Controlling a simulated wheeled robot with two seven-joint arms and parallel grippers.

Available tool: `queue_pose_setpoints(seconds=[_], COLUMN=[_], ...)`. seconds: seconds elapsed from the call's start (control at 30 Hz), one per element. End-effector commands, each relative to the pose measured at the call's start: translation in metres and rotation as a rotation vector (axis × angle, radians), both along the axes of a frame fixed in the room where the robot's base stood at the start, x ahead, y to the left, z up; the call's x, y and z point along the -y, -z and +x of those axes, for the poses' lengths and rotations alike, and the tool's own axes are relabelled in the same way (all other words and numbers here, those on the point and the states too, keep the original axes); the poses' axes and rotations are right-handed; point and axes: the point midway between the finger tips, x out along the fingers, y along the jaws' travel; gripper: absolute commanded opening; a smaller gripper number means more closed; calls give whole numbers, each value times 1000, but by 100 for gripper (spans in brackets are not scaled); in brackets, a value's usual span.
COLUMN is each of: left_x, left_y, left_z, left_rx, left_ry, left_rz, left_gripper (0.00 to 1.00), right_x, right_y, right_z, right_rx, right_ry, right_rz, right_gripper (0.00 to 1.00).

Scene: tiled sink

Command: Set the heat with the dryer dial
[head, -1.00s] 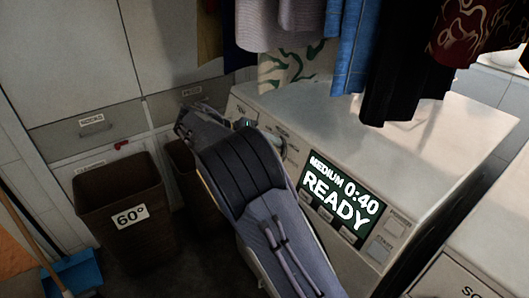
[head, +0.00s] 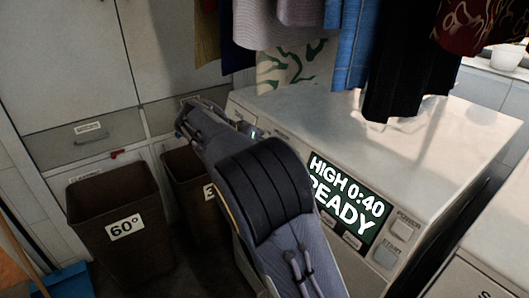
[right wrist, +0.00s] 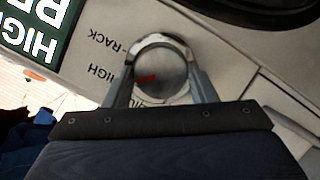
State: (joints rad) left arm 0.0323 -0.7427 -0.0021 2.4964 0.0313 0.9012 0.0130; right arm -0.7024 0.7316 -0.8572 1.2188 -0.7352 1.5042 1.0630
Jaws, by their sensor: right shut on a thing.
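The dryer (head: 310,110) stands at centre right in the head view, its dark green display (head: 347,195) reading "HIGH 0:40 READY". In the right wrist view the round silver dial (right wrist: 161,72) with a red mark sits on the panel between the two fingers of my right gripper (right wrist: 162,88), which is shut on it. Labels reading "HIGH" and "-RACK" show upside down near the dial. In the head view my right arm covers the dial, and the gripper's fingers are hard to make out. My left gripper is not in view.
Clothes (head: 340,50) hang low over the dryer top. A brown basket marked 60° (head: 95,205) and a second basket (head: 190,170) stand on the floor to the left. Power and start buttons (head: 388,255) are right of the display. The display also shows in the right wrist view (right wrist: 38,35).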

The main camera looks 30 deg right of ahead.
Motion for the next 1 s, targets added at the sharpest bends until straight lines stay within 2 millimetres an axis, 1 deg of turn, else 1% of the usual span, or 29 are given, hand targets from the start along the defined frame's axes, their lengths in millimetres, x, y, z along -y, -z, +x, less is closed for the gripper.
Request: queue_pose_setpoints(seconds=[0.27, 0.3, 0.47, 0.77, 0.87, 1.0], left_x=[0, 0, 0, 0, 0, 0], left_y=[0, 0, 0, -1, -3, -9], left_z=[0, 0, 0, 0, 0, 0], left_rx=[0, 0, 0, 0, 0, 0], left_ry=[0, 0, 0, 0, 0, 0], left_rz=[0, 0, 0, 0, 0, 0], left_gripper=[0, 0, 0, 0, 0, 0], right_x=[-1, -1, -1, -2, -9, -28], right_y=[1, 1, 1, -1, -8, -23], right_z=[0, 0, 0, 0, 1, 4], right_rx=[-2, -2, -2, -1, 0, 1], right_ry=[-2, -2, -2, -1, -2, -5], right_rz=[3, 3, 2, 0, 0, -1], right_gripper=[29, 53, 73, 73, 73, 73])
